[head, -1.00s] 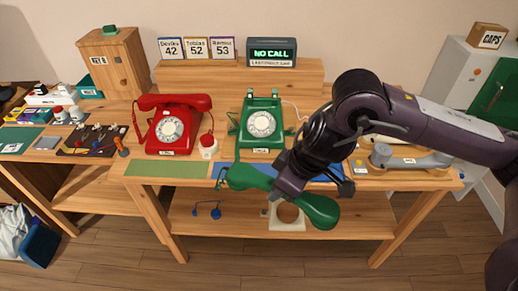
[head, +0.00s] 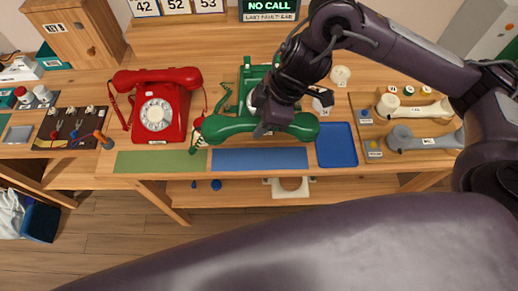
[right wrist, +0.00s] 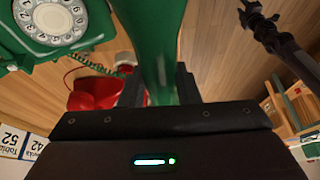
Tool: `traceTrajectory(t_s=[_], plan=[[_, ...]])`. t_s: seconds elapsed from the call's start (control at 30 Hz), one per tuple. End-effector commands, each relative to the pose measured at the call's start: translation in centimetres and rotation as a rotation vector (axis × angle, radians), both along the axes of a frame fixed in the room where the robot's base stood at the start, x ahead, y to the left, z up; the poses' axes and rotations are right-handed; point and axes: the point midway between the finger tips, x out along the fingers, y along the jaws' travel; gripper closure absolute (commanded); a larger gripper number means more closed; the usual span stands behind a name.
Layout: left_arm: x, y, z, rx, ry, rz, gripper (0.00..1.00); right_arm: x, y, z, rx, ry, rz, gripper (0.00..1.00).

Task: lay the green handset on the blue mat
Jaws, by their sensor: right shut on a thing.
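The green handset (head: 230,128) lies crosswise in my right gripper (head: 272,122), which is shut on its middle. In the head view it shows between the green phone (head: 258,74) and the blue mat (head: 260,159), over the mat's back edge. It seems held above the table; the exact gap cannot be told. The handset (right wrist: 150,40) also fills the middle of the right wrist view, between the fingers. My arm hides much of the green phone. A dark jointed part, seemingly my left gripper (right wrist: 252,14), shows in the right wrist view; its jaws are unclear.
A green mat (head: 160,162) lies left of the blue mat, and a blue tray (head: 336,146) lies right of it. The red phone (head: 160,105) with its handset on stands at the left. White and grey handsets (head: 425,138) lie at the right. The blue mat is bare.

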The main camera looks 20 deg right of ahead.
Motion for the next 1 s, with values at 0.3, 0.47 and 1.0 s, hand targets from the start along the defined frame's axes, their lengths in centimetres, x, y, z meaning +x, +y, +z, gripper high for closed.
traceTrajectory(t_s=[0.3, 0.47, 1.0], plan=[[0.1, 0.0, -2.4, 0.0, -0.001, 0.0, 0.64, 0.0, 0.0, -8.0, 0.002, 0.002, -0.004, 1.0], [0.1, 0.0, -2.4, 0.0, -0.001, 0.0, 0.64, 0.1, 0.0, -9.4, 0.001, -0.002, -0.002, 1.0], [0.1, -0.1, -2.8, 0.0, -0.002, 0.0, 0.64, 0.2, 0.0, -13.8, 0.001, -0.004, -0.002, 1.0]])
